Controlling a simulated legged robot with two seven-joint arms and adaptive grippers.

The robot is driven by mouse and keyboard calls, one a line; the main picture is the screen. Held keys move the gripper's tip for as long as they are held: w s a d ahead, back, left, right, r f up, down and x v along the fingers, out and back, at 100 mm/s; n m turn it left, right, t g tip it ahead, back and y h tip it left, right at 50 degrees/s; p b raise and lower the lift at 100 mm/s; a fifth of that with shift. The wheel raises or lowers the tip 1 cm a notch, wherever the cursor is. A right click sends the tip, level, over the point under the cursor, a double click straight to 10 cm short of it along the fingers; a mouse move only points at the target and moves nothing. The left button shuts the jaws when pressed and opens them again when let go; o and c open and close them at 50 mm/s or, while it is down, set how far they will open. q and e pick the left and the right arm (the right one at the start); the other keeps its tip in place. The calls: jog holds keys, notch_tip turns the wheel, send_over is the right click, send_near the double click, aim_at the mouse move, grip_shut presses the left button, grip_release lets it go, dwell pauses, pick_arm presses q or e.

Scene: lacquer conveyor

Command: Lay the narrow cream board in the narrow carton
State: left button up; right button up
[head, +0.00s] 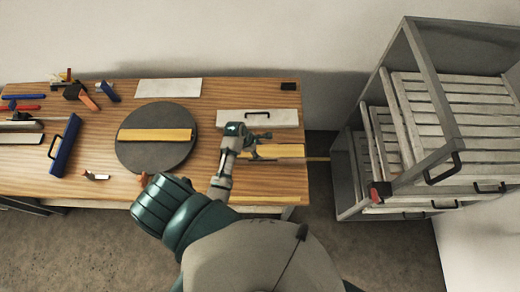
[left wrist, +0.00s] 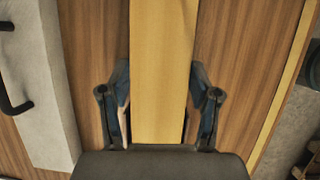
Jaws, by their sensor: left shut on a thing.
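My left gripper (head: 262,147) is over the right end of the workbench, shut on a yellow-cream board (head: 288,151). In the left wrist view the board (left wrist: 162,70) runs lengthwise between the two fingers of the gripper (left wrist: 161,118), one at each long edge. Whether the board touches the bench top cannot be told. A second yellow-cream board (head: 155,135) lies flat across the dark round turntable (head: 157,160). No carton can be clearly made out. My right gripper is not in view.
A pale grey piece with a dark handle (head: 258,117) lies beside the held board; it also shows in the left wrist view (left wrist: 42,70). A white sheet (head: 168,87), a blue handled tool (head: 66,145) and several hand tools lie left. A grey rack (head: 408,110) with slatted shelves stands right.

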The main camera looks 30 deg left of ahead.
pick_arm(q)
jog(key=shift+a+f, duration=0.2)
jog(key=shift+f, duration=0.05)
jog(key=shift+a+f, duration=0.15)
jog(key=shift+f, duration=0.25)
jog(key=shift+d+f, duration=0.15)
jog(key=shift+d, duration=0.1)
jog(key=o, duration=1)
jog(key=shift+d, duration=0.15)
jog(key=shift+c, duration=0.2)
jog(key=shift+d, duration=0.15)
jog(key=shift+a, duration=0.3)
jog(key=shift+a+f, duration=0.1)
jog(key=shift+o, duration=0.4)
jog(key=o, duration=0.5)
jog(key=shift+d, duration=0.2)
jog(key=shift+r, duration=0.25)
jog(key=v, duration=1.1)
jog(key=shift+a+r, duration=0.2)
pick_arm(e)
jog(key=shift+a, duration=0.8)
